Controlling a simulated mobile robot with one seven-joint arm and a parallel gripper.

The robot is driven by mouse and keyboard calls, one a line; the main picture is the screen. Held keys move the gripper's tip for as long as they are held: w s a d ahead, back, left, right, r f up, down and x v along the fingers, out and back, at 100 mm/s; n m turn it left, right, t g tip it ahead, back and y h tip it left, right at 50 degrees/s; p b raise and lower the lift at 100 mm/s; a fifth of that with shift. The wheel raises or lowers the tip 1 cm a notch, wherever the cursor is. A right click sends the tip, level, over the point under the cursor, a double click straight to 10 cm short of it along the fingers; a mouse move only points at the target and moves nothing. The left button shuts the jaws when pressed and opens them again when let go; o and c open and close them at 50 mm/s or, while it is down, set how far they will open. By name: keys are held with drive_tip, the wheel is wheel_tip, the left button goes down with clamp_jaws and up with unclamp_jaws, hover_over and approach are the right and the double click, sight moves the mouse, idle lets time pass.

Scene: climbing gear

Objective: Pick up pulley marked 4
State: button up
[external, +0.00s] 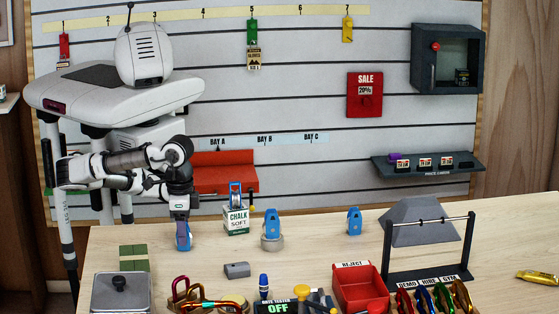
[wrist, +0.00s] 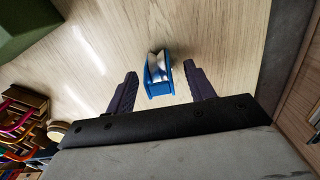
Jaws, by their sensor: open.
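A blue pulley (external: 183,236) stands on the table's left part, directly under my gripper (external: 181,222). In the wrist view the same blue pulley (wrist: 158,76), with a silvery wheel, lies between the two dark fingers of my gripper (wrist: 160,70). The fingers are spread, with a gap on each side of it. Other blue pulleys show in the external view: one on the chalk box (external: 236,192), one on a grey round base (external: 272,223), and one alone on the table (external: 354,220). No number is readable on any pulley.
The chalk box (external: 237,220) stands right of my gripper. A grey block (external: 237,270), a red reject bin (external: 361,288) and carabiners (external: 436,299) are nearer the front. A dark rack (external: 430,274) stands at the right. Bare table lies around the gripped-over pulley.

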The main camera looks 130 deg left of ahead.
drive_tip(key=shift+f+b, duration=0.3)
drive_tip(key=shift+f, duration=0.25)
drive_tip(key=c, duration=1.1)
drive_tip(key=shift+r, duration=0.1)
